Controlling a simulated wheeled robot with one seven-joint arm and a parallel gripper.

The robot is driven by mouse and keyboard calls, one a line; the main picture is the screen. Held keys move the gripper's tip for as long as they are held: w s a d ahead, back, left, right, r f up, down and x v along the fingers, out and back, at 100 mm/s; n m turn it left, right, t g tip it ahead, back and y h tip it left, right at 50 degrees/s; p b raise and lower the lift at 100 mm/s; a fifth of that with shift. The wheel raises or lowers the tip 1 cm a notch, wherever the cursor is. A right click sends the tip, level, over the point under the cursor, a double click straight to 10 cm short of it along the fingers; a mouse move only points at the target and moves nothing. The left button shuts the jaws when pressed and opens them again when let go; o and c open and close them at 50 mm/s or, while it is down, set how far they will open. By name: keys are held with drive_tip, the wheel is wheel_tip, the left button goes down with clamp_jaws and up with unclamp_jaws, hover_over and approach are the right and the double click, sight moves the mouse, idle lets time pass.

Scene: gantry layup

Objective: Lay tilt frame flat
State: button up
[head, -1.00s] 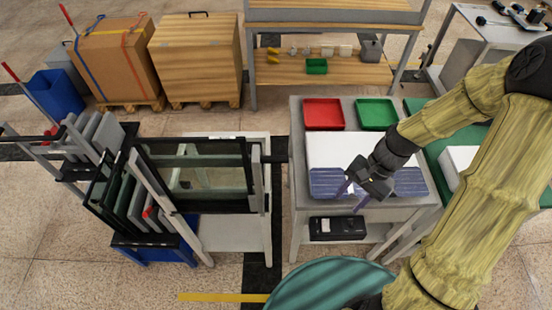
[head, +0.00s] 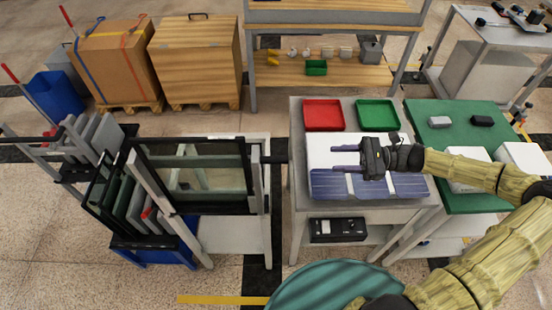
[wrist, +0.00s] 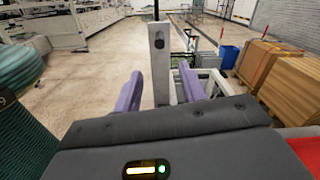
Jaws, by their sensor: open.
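The tilt frame (head: 190,140) stands upright left of the table in the head view, a dark-rimmed frame with a glass pane inside. A grey post (head: 257,178) stands at its right side, with a short black handle (head: 275,157) sticking out to the right. My gripper (head: 335,158) is open and empty above the table, its purple fingers pointing left toward the handle, clearly apart from it. In the wrist view, a grey post (wrist: 163,75) with a dark knob (wrist: 158,41) shows ahead between the spread fingers.
Under my gripper is a grey table (head: 297,185) with a white sheet, blue solar panels (head: 330,184), a red tray (head: 323,115) and a green tray (head: 377,114). A rack of panes (head: 110,200) stands left of the frame. A floor gap separates frame and table.

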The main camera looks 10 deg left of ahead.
sight(260, 161)
drive_tip(key=shift+a, duration=0.15)
drive_tip(key=p+x, duration=0.6)
drive_tip(key=x, duration=1.1)
drive_tip(key=shift+s+a, duration=0.1)
drive_tip(key=shift+s, duration=0.05)
drive_tip(key=shift+f, duration=0.1)
clamp_jaws()
